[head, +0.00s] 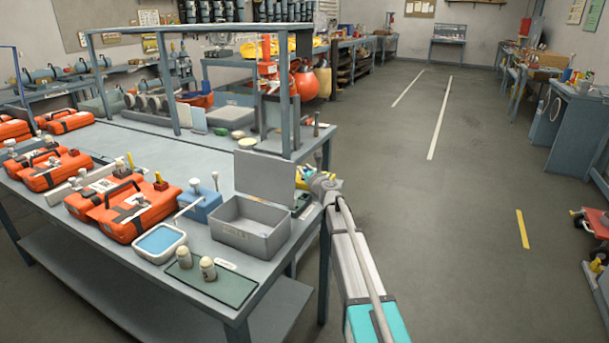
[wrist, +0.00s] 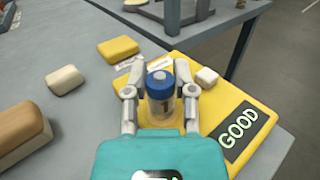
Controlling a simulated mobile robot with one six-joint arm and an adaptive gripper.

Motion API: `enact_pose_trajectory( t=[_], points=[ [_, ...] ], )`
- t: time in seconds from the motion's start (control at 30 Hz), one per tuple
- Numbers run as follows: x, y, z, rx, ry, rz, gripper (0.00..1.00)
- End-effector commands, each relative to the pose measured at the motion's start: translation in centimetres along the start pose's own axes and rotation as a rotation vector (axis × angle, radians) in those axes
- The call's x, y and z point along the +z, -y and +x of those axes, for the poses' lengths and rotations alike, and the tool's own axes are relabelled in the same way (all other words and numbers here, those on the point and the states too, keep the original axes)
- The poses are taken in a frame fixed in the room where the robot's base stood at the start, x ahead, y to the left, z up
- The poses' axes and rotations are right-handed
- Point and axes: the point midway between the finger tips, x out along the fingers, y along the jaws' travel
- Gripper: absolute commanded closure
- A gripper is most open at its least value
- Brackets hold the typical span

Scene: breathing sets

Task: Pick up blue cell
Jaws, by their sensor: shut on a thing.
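The blue cell (wrist: 160,92) is a small upright cylinder with a blue top and a clear or greyish body, seen in the wrist view. My gripper (wrist: 160,72) is shut on it, with one finger on each side. The cell is over the yellow GOOD tray (wrist: 205,92); whether its base touches the tray is hidden by my gripper's body. In the head view my gripper (head: 320,182) is at the right end of the bench, behind the grey open box, and the cell cannot be made out there.
A small white block (wrist: 207,76) sits on the tray right of the cell. A yellow block (wrist: 118,49) and a cream block (wrist: 65,79) lie to the left. The open grey box (head: 250,225) stands in front.

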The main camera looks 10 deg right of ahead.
Motion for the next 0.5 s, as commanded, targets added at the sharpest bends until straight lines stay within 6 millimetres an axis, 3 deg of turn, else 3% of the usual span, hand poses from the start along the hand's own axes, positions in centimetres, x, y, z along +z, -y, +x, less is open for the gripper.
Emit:
enact_pose_trajectory(
  t=[0.5],
  points=[
    [0.47,-0.01,0.01,0.0,0.0,0.0,1.0]
  ],
)
